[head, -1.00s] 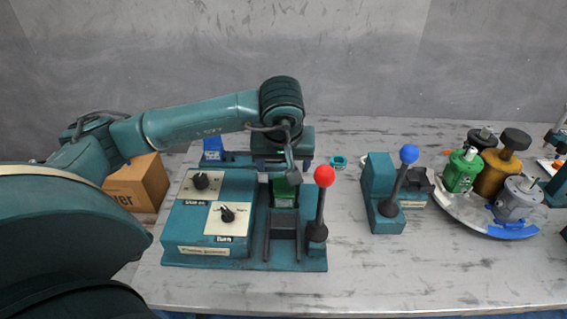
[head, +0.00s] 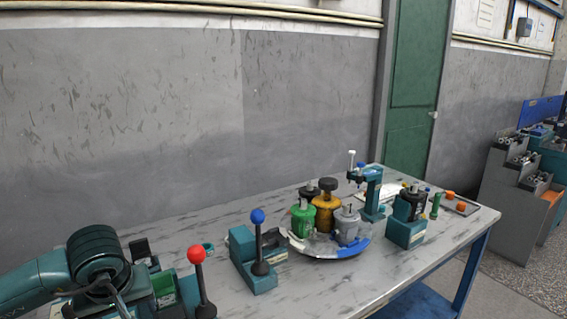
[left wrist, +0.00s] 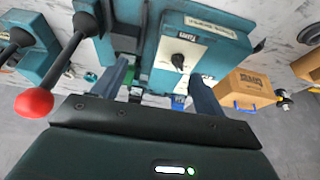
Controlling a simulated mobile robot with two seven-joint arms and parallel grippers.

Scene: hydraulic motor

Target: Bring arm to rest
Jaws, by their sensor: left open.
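My left arm (head: 35,283) comes in at the lower left of the head view, its wrist above the red-knobbed machine. My left gripper (left wrist: 160,88) shows in the left wrist view with its two fingers apart and nothing visible held between them. The machine's red lever knob (head: 196,254) stands right of the arm in the head view, and the red knob also shows in the left wrist view (left wrist: 34,102). A green part (head: 163,285) sits beside the lever. My right gripper is not in view.
A blue-knobbed lever station (head: 252,275) stands to the right. A curved tray (head: 318,248) holds green, orange and grey motors. A teal press (head: 373,192) stands behind it. A cardboard box (left wrist: 242,90) shows in the wrist view. The front tabletop (head: 330,285) is clear.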

